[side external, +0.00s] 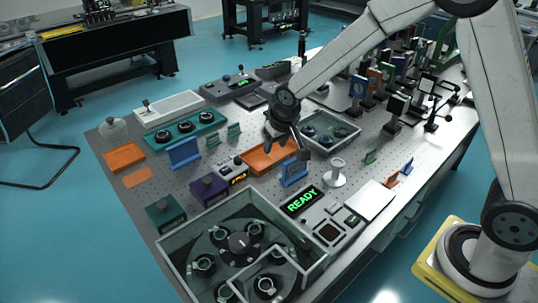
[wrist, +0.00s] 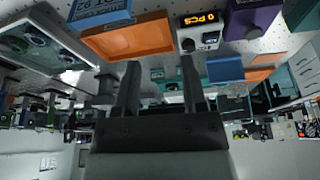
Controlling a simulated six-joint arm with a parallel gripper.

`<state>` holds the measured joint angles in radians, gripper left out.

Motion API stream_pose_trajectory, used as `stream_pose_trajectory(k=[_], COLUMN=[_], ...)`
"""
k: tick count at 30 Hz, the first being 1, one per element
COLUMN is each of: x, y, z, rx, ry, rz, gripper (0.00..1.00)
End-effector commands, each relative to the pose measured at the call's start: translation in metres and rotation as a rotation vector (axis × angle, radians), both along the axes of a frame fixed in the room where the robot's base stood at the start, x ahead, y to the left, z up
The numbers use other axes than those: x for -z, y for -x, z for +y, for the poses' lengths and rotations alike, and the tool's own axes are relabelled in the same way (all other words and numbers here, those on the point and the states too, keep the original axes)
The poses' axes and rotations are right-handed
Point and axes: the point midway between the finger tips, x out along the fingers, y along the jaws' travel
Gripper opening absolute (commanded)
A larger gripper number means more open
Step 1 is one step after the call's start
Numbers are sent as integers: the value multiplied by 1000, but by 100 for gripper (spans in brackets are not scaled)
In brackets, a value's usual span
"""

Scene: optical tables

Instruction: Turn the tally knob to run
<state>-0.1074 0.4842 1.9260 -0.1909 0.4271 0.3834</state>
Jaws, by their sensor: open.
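The tally counter (side external: 237,178) is a small box with an orange lit display, left of my gripper in the side view. In the wrist view the tally counter (wrist: 200,34) is at the top, and its display reads "0 PCS". A small dark round knob (wrist: 188,44) shows on its face beside a pale part; its setting is too small to read. My gripper (side external: 285,148) hangs over the orange tray, apart from the counter. In the wrist view my gripper (wrist: 160,65) has its two fingers spread, with nothing between them.
An orange tray (wrist: 130,41) lies beside the counter. A purple block (side external: 208,188) and blue stands (side external: 184,153) are close by. A large grey bin (side external: 180,244) with round parts and a green "READY" display (side external: 304,201) are in front. Optics crowd the right rear.

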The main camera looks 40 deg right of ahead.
Motion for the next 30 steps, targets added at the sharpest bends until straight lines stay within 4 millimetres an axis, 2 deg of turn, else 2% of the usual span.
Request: stream_pose_trajectory(k=[1, 6, 12, 17, 30], x=[5, 18, 30, 34, 41], y=[-14, -55, -87, -97, -100], z=[5, 20, 34, 38, 38], rx=[6, 38, 68, 78, 81], ry=[1, 3, 2, 2, 3], rz=[-6, -34, -62, -72, -73], gripper=[54, 54, 54, 54, 54])
